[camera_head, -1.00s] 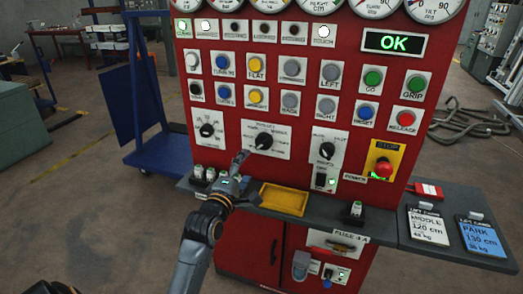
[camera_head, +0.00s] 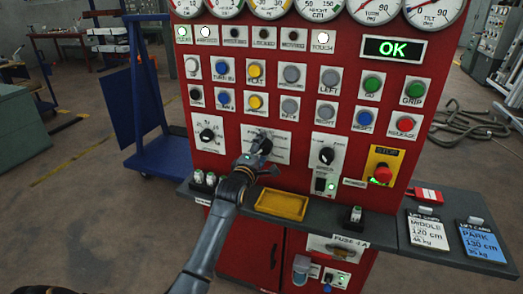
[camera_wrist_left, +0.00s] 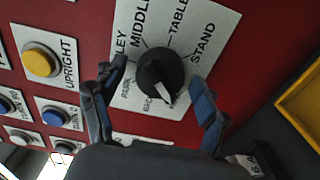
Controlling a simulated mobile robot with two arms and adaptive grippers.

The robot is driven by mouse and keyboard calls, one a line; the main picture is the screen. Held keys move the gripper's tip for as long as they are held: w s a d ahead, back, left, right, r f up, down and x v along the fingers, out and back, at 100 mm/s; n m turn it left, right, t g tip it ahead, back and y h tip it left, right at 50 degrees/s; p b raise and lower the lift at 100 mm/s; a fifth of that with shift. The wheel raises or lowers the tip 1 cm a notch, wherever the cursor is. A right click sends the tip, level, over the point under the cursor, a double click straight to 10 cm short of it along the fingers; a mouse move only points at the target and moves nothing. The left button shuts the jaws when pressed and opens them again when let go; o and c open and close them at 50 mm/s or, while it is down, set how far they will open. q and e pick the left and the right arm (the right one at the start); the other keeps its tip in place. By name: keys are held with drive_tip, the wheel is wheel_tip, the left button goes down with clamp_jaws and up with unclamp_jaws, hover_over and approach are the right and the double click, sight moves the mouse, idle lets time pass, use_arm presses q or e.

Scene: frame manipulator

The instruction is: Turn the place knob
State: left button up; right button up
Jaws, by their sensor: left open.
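The place knob (camera_wrist_left: 162,76) is a round black dial with a white pointer, on a white plate (camera_wrist_left: 212,22) lettered MIDDLE, TABLE and STAND. In the left wrist view its pointer is at the lower edge of the dial. My left gripper (camera_wrist_left: 155,100) is open, with one finger on each side of the knob and a gap to both. My right gripper is not in view.
The red panel (camera_head: 300,173) has other black knobs at left (camera_head: 207,135) and right (camera_head: 327,155), and a red stop button (camera_head: 383,173). Below is a grey shelf (camera_head: 330,217) with a yellow tray (camera_head: 282,204). Several coloured buttons sit above.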

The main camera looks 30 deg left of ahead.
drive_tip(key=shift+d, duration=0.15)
use_arm(q)
drive_tip(key=c, duration=1.2)
drive_tip(key=shift+o, duration=0.2)
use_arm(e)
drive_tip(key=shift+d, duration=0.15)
